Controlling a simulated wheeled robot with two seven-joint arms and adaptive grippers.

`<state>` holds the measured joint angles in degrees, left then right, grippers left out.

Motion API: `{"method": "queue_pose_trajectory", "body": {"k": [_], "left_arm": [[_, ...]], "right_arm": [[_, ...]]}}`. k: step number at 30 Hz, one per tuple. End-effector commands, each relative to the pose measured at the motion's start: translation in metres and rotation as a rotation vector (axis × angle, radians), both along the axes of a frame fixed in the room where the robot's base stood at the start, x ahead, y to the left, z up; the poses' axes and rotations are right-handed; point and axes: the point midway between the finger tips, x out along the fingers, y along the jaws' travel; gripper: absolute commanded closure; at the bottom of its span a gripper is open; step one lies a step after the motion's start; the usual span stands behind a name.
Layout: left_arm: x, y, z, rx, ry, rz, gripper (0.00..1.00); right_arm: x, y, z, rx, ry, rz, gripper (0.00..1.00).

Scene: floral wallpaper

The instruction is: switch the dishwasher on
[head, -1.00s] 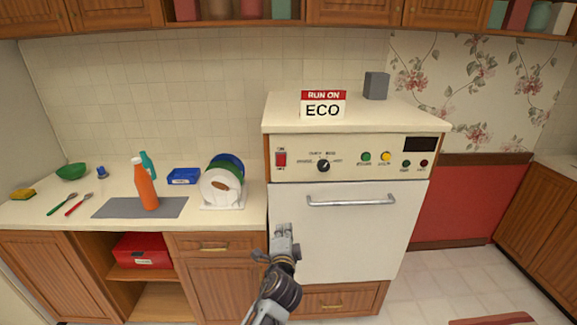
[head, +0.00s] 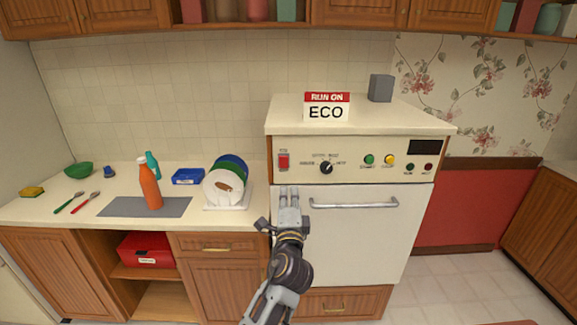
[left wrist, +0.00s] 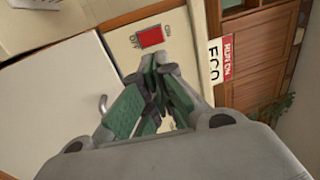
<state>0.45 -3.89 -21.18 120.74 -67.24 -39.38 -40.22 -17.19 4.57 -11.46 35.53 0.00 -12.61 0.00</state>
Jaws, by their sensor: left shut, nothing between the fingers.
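The dishwasher (head: 365,240) has a white door with a bar handle (head: 354,204) and a cream control panel. A red rocker switch (head: 283,161) sits at the panel's left end; it also shows in the left wrist view (left wrist: 150,37). A black dial (head: 326,168) is right of it, then green and yellow buttons. A sign reading "RUN ON ECO" (head: 326,107) stands on top. My left gripper (head: 289,190) is shut and empty, just below the red switch in the head view, apart from it in the wrist view. My right gripper is not in view.
The counter on the left holds a dish rack with plates (head: 226,186), an orange bottle (head: 150,186), a blue tray (head: 187,176) and cutlery. A grey block (head: 380,88) stands on the dishwasher top. The space before the panel is free apart from my arm.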

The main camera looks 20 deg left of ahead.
Motion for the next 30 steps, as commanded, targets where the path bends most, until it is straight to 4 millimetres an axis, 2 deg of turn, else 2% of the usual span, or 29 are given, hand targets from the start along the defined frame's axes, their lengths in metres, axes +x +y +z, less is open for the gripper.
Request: {"method": "queue_pose_trajectory", "body": {"k": [8,30], "left_arm": [[0.016,0.005,0.005,0.001,-0.002,0.001,1.0],[0.088,0.025,0.018,0.0,0.0,0.0,1.0]], "right_arm": [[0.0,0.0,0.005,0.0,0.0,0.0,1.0],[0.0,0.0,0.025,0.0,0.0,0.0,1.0]]}}
